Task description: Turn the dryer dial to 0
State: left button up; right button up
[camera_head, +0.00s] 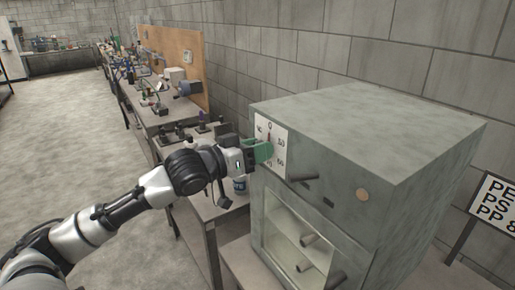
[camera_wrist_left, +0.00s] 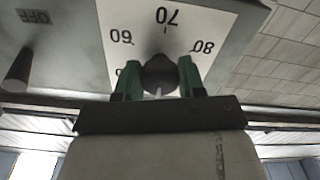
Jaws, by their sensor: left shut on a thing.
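The dryer (camera_head: 345,190) is a large grey-green box with a white dial plate (camera_head: 281,150) at the upper left of its front. The plate has a 0 at its top and other numbers around it. My left gripper (camera_head: 263,152) has green fingers and is shut on the dial. In the left wrist view, the dark round dial (camera_wrist_left: 160,72) sits between both fingers, below an upside-down 70, with 60 and 80 to its sides. A thin pale mark on the dial points away from the 70. The gripper hides much of the dial. My right gripper is not in view.
A dark handle (camera_head: 302,178) sticks out right of the dial plate. A glass window with more handles is below. A sign (camera_head: 495,205) stands at the right.

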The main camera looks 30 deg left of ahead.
pick_arm(q)
jog(key=shift+f, duration=0.1)
jog(key=o, duration=0.9)
jog(key=shift+b+v, duration=1.75)
jog(key=shift+v, duration=3.65)
